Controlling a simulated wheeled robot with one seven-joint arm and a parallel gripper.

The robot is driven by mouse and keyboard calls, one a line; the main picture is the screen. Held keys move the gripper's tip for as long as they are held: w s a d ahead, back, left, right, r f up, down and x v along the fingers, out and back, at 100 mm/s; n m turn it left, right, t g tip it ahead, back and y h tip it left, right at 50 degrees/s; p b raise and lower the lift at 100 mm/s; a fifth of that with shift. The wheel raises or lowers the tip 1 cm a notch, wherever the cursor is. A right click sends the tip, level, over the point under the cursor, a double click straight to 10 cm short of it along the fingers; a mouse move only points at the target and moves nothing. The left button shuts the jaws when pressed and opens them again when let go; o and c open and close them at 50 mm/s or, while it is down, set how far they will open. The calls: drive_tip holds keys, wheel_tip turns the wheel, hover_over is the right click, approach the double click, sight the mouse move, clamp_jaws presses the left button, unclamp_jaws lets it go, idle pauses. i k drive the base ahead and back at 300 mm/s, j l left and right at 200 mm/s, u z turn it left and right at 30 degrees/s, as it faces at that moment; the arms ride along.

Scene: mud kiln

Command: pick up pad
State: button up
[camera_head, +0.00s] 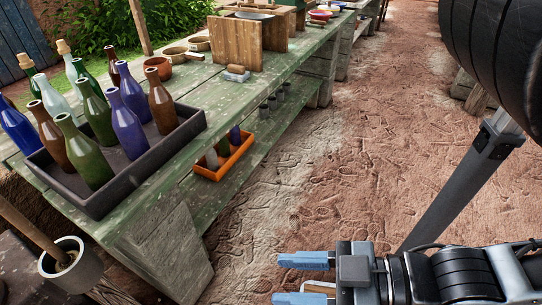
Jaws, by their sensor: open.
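I cannot pick out the pad for certain. A small tan and grey block (236,73) lies on the green wooden bench in front of an upright wooden board, and it may be the pad. My gripper (302,279) is at the bottom right of the head view, with its two blue fingers apart and pointing left.
The green bench (225,95) runs from lower left to the back. A dark tray (138,185) of several bottles stands on it, with bowls behind. An orange tray (240,151) sits on the lower shelf. A mortar (75,275) stands lower left. The dirt floor (340,165) is clear.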

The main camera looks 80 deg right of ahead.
sight(236, 73)
drive_tip(key=z, duration=1.55)
